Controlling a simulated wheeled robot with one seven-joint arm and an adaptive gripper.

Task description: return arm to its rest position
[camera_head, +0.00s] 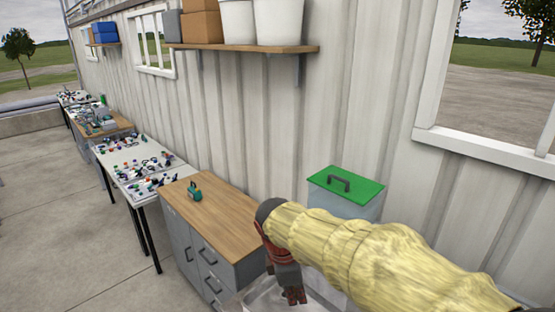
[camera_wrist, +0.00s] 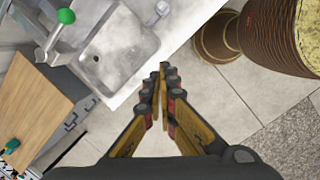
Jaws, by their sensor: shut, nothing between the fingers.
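My arm, in a yellow cover, reaches in from the lower right in the head view. My gripper (camera_head: 294,296) points down beside the wooden-topped cabinet (camera_head: 212,205). In the wrist view my gripper (camera_wrist: 161,85) is shut, its fingertips together with nothing between them. Below and around the fingers is tiled floor (camera_wrist: 215,110). The fingertips are near the edge of a white counter with a sink (camera_wrist: 118,45), and apart from it as far as I can tell.
A bin with a green lid (camera_head: 346,185) stands behind my arm by the wall. A small green object (camera_head: 195,192) sits on the cabinet. A shelf (camera_head: 245,48) with pots hangs above. Cluttered tables (camera_head: 140,165) line the wall leftward.

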